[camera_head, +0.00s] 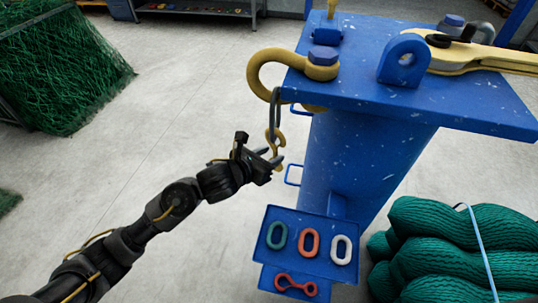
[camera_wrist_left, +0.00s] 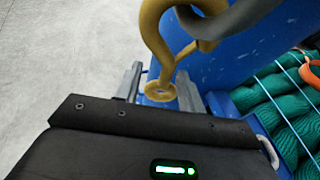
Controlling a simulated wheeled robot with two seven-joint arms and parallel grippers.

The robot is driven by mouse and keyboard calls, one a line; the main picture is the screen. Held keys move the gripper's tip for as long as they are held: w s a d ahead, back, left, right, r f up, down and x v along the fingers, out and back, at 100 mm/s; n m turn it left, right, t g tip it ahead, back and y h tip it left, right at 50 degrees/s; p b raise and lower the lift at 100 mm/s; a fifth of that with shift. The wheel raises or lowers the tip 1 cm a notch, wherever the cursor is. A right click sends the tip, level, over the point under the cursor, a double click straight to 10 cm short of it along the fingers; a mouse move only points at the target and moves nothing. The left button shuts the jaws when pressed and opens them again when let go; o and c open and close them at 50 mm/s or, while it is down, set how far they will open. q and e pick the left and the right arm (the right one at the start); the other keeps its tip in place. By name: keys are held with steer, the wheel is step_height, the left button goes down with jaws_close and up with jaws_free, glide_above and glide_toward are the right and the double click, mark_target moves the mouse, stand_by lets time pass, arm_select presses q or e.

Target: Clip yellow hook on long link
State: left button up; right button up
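The yellow hook (camera_head: 280,140) is at the lower end of the grey long link (camera_head: 275,108), which hangs from a big yellow shackle (camera_head: 262,67) at the blue stand's left edge. In the left wrist view the hook (camera_wrist_left: 152,38) curves up to the grey link (camera_wrist_left: 240,18) and overlaps it. It looks hung on the link, but the exact contact is hidden. My left gripper (camera_head: 270,158) is just below the link. Its fingers (camera_wrist_left: 160,88) stand apart on both sides of the hook's lower eye, with gaps visible. My right gripper is not in view.
The blue stand (camera_head: 350,160) rises right of the gripper. A blue tray (camera_head: 322,262) below carries green, red and white links and a red piece. Green net rolls (camera_head: 450,245) lie at right, and a green net (camera_head: 65,65) at upper left.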

arm_select(q)
steer(key=shift+f, duration=0.1)
steer(key=v, duration=1.1)
steer(key=shift+w, duration=0.1)
